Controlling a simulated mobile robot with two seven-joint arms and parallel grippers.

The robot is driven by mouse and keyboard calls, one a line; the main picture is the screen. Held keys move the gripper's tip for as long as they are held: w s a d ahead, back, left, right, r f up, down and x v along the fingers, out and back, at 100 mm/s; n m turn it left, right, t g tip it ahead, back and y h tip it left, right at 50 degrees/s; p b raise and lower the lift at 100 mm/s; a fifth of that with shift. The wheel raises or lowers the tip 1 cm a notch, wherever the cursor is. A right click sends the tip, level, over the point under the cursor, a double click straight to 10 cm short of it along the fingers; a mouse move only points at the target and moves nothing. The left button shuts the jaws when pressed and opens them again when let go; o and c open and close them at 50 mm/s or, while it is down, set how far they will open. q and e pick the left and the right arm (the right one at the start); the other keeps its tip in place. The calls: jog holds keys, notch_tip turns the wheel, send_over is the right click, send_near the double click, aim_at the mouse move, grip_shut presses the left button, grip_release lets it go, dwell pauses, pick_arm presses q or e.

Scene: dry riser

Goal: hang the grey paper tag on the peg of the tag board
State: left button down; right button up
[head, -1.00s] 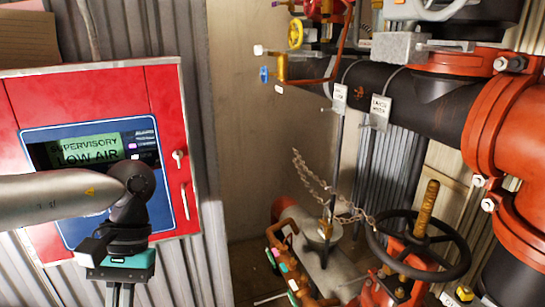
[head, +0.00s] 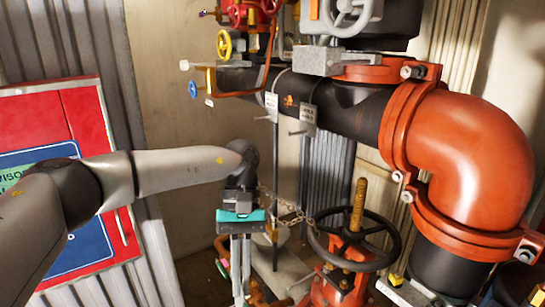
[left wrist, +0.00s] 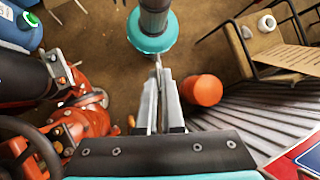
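My left gripper (head: 240,292) points downward in front of the chain and left of the black handwheel in the head view. In the left wrist view its two grey fingers (left wrist: 160,90) are close together, with a thin grey sliver between them near the tips. I cannot tell whether that sliver is a tag seen edge-on. Two grey tags hang by wires from the black pipe, a left one (head: 271,104) and a right one (head: 308,116). I cannot tell whether either is the task's tag. I cannot make out a tag board with a peg. My right gripper is not in view.
A black handwheel (head: 390,243) on a red valve stands right of my gripper, with a rusty chain (head: 292,217) beside it. A red alarm panel (head: 88,110) is at left. The left wrist view shows an orange cylinder (left wrist: 203,90) and a brown written sheet (left wrist: 290,58).

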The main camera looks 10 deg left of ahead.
pick_arm(q)
jog(key=w+a+r+n+t+h+p, duration=0.25)
jog(key=w+n+t, duration=0.35)
jog(key=n, duration=0.4)
jog(key=w+a+r+n+t+h+p, duration=0.1)
jog(key=w+r+n+t+h+p, duration=0.2)
jog(key=w+n, duration=0.65)
jog(key=w+a+r+n+t+y+p, duration=0.2)
jog(key=w+a+r+n+y+p, duration=0.3)
jog(key=n, duration=1.4)
jog(key=w+a+r+y, duration=0.2)
jog(key=a+r+y, duration=0.2)
jog(key=a+y, duration=0.1)
jog(key=shift+w+a+r+n+t, duration=0.15)
jog(key=shift+w+a+n+t, duration=0.05)
jog(key=shift+a+n+t, duration=0.15)
jog(key=shift+d, duration=0.1)
